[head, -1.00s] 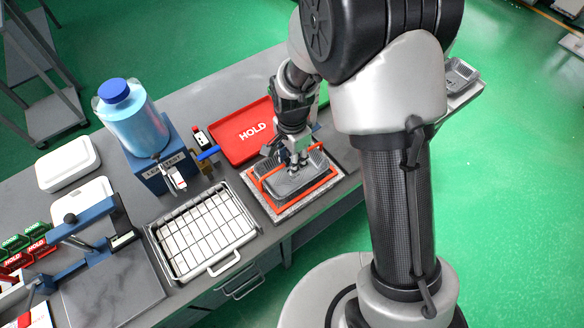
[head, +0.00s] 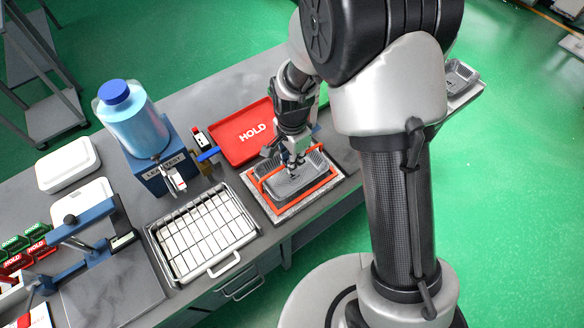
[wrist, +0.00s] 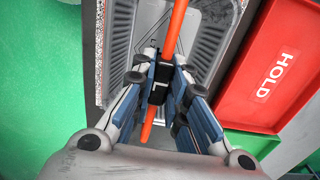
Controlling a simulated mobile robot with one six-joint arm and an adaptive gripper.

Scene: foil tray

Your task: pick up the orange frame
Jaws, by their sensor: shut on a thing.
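The orange frame (head: 308,200) sits around a dark grey foil tray (head: 290,188) in the head view, with a bar crossing above the tray. My gripper (head: 293,167) reaches down over the middle of that bar. In the wrist view my gripper (wrist: 160,84) is shut on the orange frame's bar (wrist: 177,25), which runs between the fingers and shows above and below them. The foil tray (wrist: 207,45) lies beneath the bar. The fingers hide the bar's middle part.
A speckled grey slab (head: 335,184) lies under the tray and frame, near the bench's front edge. A red HOLD tray (head: 228,130) is close behind. A white wire-grid basket (head: 238,243) stands to the left, beside a blue leak tester (head: 150,178).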

